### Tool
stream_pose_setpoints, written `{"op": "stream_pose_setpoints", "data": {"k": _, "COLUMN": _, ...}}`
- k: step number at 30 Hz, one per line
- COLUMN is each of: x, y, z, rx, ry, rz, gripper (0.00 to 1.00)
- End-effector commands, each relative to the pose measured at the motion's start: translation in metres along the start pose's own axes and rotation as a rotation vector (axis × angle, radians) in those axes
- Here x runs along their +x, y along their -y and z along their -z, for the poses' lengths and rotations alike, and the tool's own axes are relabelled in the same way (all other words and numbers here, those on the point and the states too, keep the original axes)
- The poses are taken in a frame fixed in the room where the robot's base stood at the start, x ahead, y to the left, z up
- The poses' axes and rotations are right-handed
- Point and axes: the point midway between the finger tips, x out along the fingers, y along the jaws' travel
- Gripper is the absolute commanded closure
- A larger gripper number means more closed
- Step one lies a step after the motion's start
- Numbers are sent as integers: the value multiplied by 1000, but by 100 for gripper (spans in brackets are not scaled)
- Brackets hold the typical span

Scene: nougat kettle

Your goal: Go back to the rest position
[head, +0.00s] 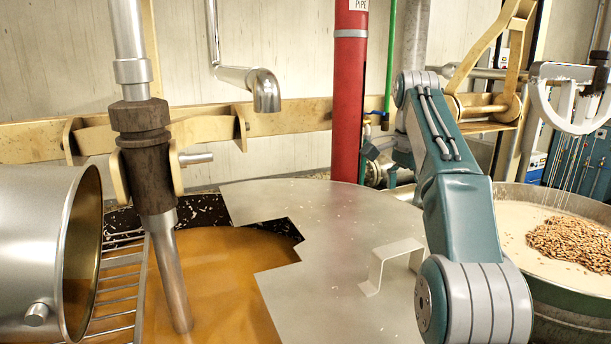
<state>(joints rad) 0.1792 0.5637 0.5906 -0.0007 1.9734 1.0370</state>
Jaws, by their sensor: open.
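My arm (455,200) rises from the lower right of the head view and bends at an elbow near the red pipe. A small teal and grey part of it shows just left of the upper link. The rest of the arm beyond the elbow is hidden behind that link. I cannot make out my gripper or its fingers. The arm stands in front of the right side of the kettle's grey lid (335,225), near the lid's bent metal handle (392,265). I see nothing held.
An open kettle of orange-brown mass (225,270) has a stirring shaft (170,270) in it. A steel drum (35,250) lies tilted at left. A spout (262,88) hangs above. A red pipe (349,90) stands behind. A right-hand vat holds nuts (575,243) below a whisk-like mixer (580,95).

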Motion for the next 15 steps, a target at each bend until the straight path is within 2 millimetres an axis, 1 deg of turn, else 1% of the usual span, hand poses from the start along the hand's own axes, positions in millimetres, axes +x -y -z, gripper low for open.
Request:
{"op": "stream_pose_setpoints", "data": {"k": 1, "x": -5, "y": -4, "z": -5, "rx": -26, "ry": -6, "rz": 10, "gripper": 9}}
{"op": "stream_pose_setpoints", "data": {"k": 6, "x": -11, "y": -16, "z": -22, "rx": -132, "ry": -28, "rz": 44, "gripper": 9}}
{"op": "stream_pose_setpoints", "data": {"k": 15, "x": -13, "y": -44, "z": -53, "rx": -319, "ry": -76, "rz": 102, "gripper": 9}}
